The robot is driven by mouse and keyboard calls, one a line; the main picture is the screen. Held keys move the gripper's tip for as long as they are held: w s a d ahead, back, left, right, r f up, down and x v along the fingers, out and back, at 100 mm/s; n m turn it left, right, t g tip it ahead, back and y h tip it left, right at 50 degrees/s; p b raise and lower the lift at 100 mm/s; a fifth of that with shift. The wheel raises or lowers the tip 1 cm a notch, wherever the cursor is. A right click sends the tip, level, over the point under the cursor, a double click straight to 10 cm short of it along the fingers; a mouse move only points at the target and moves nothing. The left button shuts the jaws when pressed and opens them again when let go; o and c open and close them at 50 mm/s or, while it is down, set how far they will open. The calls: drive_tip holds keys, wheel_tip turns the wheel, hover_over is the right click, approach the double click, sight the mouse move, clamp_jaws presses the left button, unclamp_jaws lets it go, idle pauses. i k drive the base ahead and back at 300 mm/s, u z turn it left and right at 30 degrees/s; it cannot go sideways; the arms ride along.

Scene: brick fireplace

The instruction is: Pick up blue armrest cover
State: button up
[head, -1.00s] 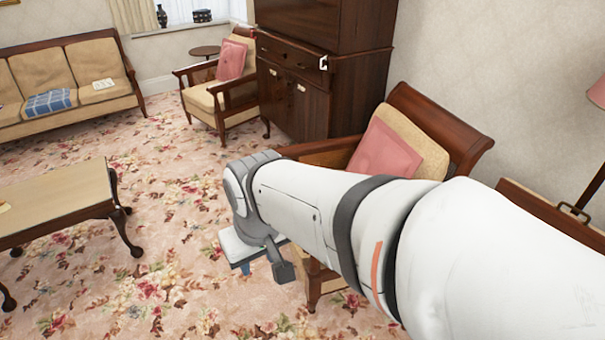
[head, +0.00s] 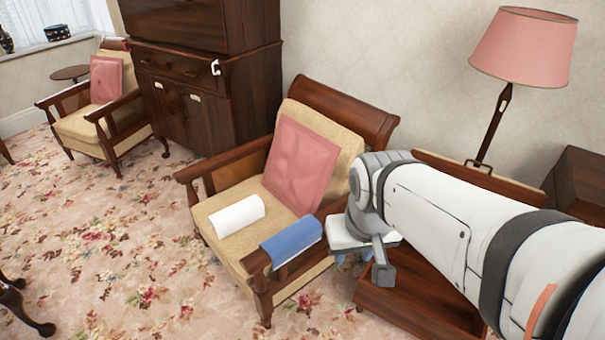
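The blue armrest cover (head: 291,240) lies draped over the near right armrest of the armchair (head: 217,195) in the middle of the view. My gripper (head: 352,260) is just right of that armrest, apart from the cover in the picture.
A white rolled or folded cloth (head: 237,214) lies on the chair seat, with a pink cushion (head: 300,165) behind it.

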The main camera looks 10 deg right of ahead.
sight(290, 242)
drive_tip(key=z, duration=0.1)
drive_tip(key=i, duration=1)
drive_tip(key=z, duration=0.05)
